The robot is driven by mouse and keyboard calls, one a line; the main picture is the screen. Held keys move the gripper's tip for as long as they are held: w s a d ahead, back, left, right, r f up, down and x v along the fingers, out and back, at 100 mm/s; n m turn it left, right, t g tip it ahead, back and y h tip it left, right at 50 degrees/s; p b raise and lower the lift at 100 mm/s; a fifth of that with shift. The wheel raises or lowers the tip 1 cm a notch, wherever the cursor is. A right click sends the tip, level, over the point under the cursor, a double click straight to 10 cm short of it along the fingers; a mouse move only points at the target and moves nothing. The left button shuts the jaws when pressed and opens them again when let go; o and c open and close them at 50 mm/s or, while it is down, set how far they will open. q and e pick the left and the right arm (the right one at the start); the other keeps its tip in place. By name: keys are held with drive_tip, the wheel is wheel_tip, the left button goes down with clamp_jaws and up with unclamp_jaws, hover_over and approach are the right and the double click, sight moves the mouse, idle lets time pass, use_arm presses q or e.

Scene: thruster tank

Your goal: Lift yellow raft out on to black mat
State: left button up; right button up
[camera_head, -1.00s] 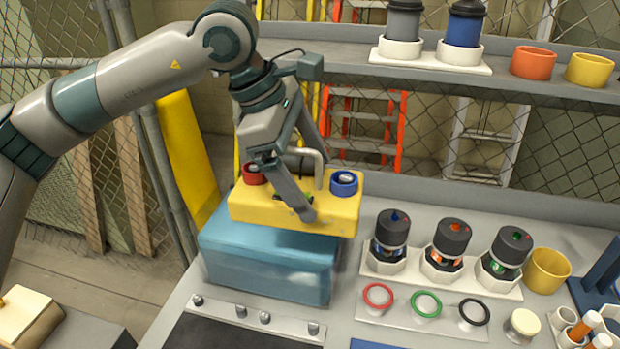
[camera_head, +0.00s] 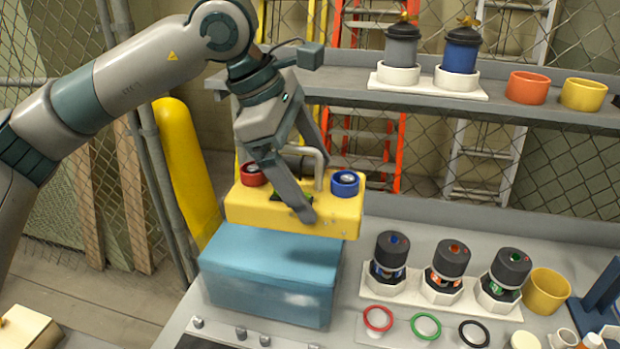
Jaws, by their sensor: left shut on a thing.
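The yellow raft (camera_head: 285,218) is a flat yellow block with a red ring at its left end, a blue ring (camera_head: 344,184) at its right end and a grey bent handle in the middle. It is above the blue translucent tank (camera_head: 268,277), at its far rim, with its whole front side showing. My left gripper (camera_head: 304,200) reaches down over the raft and is shut on it near the handle; the fingers partly hide the grip. The black mat is barely in view at the bottom edge. My right gripper is not in view.
Three black-capped thrusters (camera_head: 447,262) stand on a white holder right of the tank, with red, green and black rings before them. A yellow cup (camera_head: 547,291) stands beside. A shelf (camera_head: 490,103) with canisters runs behind. Knobs line the tank's front.

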use_arm(q)
drive_tip(key=shift+r+p, duration=0.3)
drive_tip(key=shift+r, duration=0.75)
idle(1.1)
